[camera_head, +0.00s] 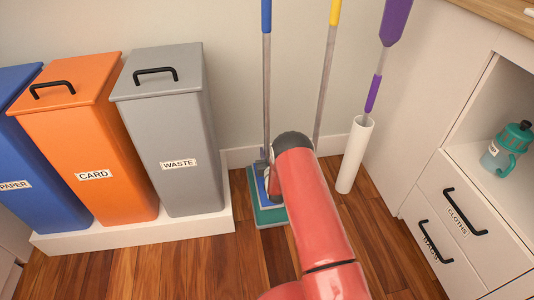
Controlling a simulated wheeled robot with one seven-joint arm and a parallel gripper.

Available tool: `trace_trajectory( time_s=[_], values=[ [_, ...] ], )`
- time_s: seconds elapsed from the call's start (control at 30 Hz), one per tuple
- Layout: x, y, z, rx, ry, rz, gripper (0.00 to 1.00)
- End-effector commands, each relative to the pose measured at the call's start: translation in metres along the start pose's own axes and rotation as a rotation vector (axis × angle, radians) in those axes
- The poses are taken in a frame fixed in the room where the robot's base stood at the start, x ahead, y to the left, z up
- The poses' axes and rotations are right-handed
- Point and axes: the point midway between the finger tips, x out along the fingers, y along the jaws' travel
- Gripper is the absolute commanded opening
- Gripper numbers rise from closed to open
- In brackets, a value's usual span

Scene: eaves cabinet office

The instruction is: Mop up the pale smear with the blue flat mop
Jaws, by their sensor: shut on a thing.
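The blue flat mop (266,80) stands upright near the wall, with a blue handle top and a grey pole. Its foot is at a blue and teal head (271,216) on the wood floor, partly hidden by my arm. My red arm reaches from the bottom of the view up to a dark round joint beside the lower pole. The fingers of my gripper are hidden behind the arm, so their contact with the pole does not show. No pale smear can be made out on the visible floor.
A yellow-handled pole (326,75) and a purple-handled tool in a white holder (355,155) stand to the right. Grey waste (177,140), orange card (95,155) and blue paper (40,175) bins stand left on a white plinth. A drawer cabinet (447,215) bounds the right.

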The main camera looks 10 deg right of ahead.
Motion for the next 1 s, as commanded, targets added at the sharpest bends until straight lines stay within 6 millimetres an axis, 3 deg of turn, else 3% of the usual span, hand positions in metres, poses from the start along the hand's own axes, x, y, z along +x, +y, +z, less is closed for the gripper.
trace_trajectory(
  time_s=[0.2,0.7,1.0],
  values=[
    [-0.002,0.000,0.001,0.000,0.003,0.000,0.00],
    [-0.002,0.000,0.048,0.000,0.004,0.000,0.00],
    [-0.002,0.000,0.050,0.000,0.004,0.000,0.00]
  ],
)
